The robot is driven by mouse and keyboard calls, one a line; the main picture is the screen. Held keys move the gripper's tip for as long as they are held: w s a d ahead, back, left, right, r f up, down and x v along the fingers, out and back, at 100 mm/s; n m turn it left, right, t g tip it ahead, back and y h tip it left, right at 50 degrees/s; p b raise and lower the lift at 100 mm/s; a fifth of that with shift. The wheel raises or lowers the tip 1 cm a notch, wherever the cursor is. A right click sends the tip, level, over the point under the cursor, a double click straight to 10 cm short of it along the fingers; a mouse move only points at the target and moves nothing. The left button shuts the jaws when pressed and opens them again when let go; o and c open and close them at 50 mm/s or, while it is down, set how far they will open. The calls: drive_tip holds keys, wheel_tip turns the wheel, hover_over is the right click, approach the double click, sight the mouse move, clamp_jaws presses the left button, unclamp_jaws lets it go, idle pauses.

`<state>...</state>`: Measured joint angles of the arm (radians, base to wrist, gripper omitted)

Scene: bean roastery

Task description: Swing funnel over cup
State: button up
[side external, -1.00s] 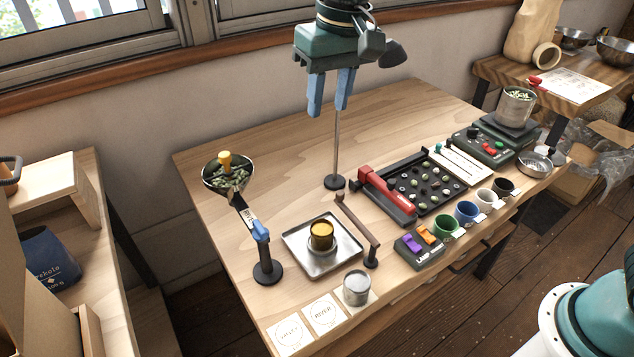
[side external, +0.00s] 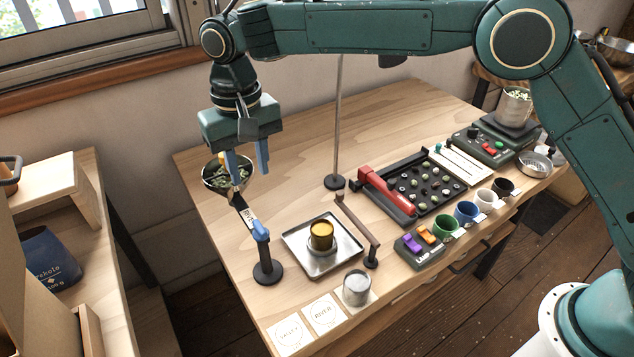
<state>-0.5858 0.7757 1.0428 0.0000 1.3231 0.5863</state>
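The funnel (side external: 215,181) is a dark bowl of green beans on an arm with a blue joint, held by a black post (side external: 266,268) at the table's left. It hangs off to the left of the yellow cup (side external: 321,235), which stands in a square metal tray (side external: 345,247). My gripper (side external: 247,173) has its two blue fingers spread, pointing down at the funnel's right side. One finger overlaps the bowl in the picture; I cannot tell whether it touches. The funnel's yellow knob is mostly hidden behind the fingers.
A dark lever on a post (side external: 362,230) stands right of the tray. A thin upright rod (side external: 337,130) rises behind it. A metal tin (side external: 356,288) stands in front.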

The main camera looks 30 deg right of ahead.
sight(259, 226)
wheel_tip(259, 226, down, 14)
drive_tip(key=shift+r, duration=0.15)
idle(0.7)
clamp_jaws()
